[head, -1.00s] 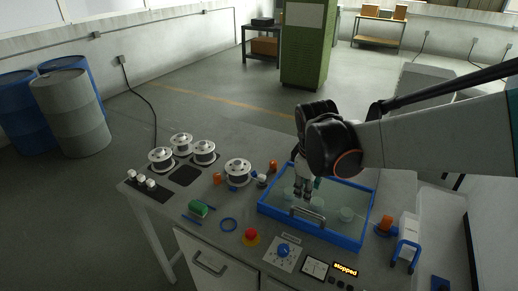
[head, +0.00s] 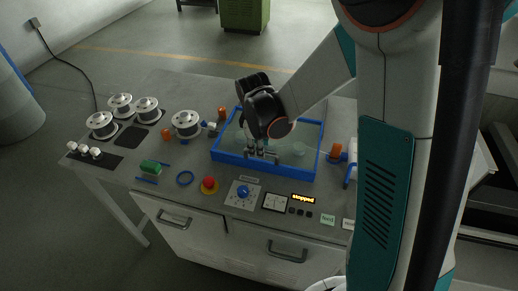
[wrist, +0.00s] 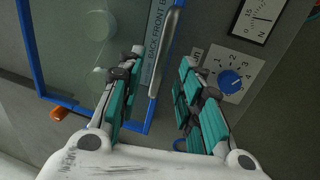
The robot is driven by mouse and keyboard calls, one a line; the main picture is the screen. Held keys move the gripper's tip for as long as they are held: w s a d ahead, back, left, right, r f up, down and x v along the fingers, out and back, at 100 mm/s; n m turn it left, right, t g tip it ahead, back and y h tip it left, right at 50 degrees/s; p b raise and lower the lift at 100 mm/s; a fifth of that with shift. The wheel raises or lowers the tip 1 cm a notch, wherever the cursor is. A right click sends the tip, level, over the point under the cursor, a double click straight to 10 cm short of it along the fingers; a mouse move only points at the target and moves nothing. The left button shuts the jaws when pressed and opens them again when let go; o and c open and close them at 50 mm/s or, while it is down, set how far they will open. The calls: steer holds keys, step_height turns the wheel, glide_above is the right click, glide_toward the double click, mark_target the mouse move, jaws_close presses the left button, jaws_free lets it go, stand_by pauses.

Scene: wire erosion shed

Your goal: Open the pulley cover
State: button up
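The pulley cover (head: 296,175) is a clear panel in a blue frame on the bench, lying closed and flat. Round pulleys show through it. In the wrist view the cover's blue frame (wrist: 33,60) is at the left, with a metal bar handle (wrist: 166,52) along its near side. My gripper (head: 262,156) is over the front edge of the cover and mostly hides the handle in the head view. In the wrist view my gripper (wrist: 162,62) is open, with one teal-padded finger on each side of the handle. I see no finger clearly touching it.
A blue knob (head: 243,192), a red button (head: 209,184) and a display reading "stopped" (head: 303,198) sit in front of the cover. Metal spools (head: 186,122) stand to the left. An orange part (head: 336,152) stands at the right.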

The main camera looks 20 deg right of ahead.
steer(key=shift+w+d+f, duration=0.1)
steer(key=shift+w+f, duration=0.05)
steer(key=shift+f, duration=0.8)
jaws_close()
steer(key=w+d, duration=0.4)
steer(key=w, duration=0.3)
steer(key=w+d+b, duration=0.1)
steer(key=w+d, duration=0.4)
steer(key=w, duration=0.2)
steer(key=w+d+b, duration=0.1)
steer(key=w+d, duration=0.4)
steer(key=w, duration=0.2)
steer(key=shift+w+d, duration=0.2)
steer(key=shift+w, duration=0.1)
steer(key=shift+w+d+r, duration=0.1)
steer(key=shift+w+d, duration=0.15)
steer(key=shift+w, duration=0.15)
